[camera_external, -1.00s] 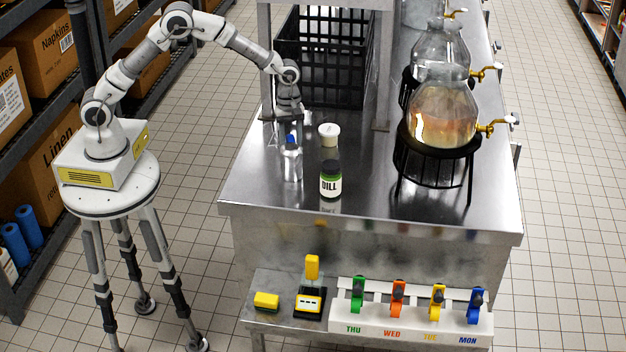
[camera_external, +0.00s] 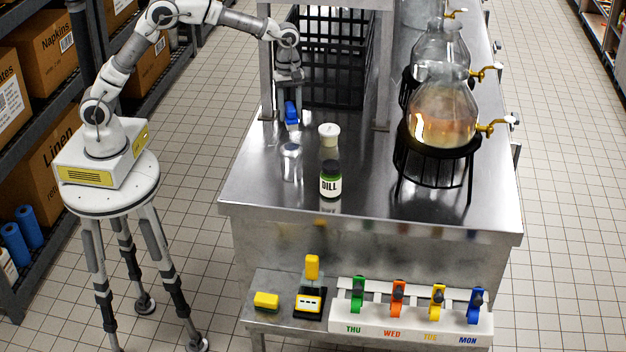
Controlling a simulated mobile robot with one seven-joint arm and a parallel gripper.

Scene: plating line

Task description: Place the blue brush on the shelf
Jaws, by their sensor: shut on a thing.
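The blue brush (camera_external: 291,113) is held in my gripper (camera_external: 290,98), which is shut on it. It hangs below the fingers, above the steel counter (camera_external: 255,180), and a pale reflection shows on the counter top beneath it. The fingers are small here, and the brush's upper part is hidden by them. A steel frame with posts stands on the counter beside the gripper. Its upper panel (camera_external: 350,4), which may be the shelf, is cut off by the picture's top edge.
A black crate (camera_external: 335,60) stands just behind my gripper. A dill jar (camera_external: 330,181) and a white-capped shaker (camera_external: 329,135) stand in front, to the right. Glass dispensers (camera_external: 443,112) on black stands fill the right side. The front-left counter top is clear.

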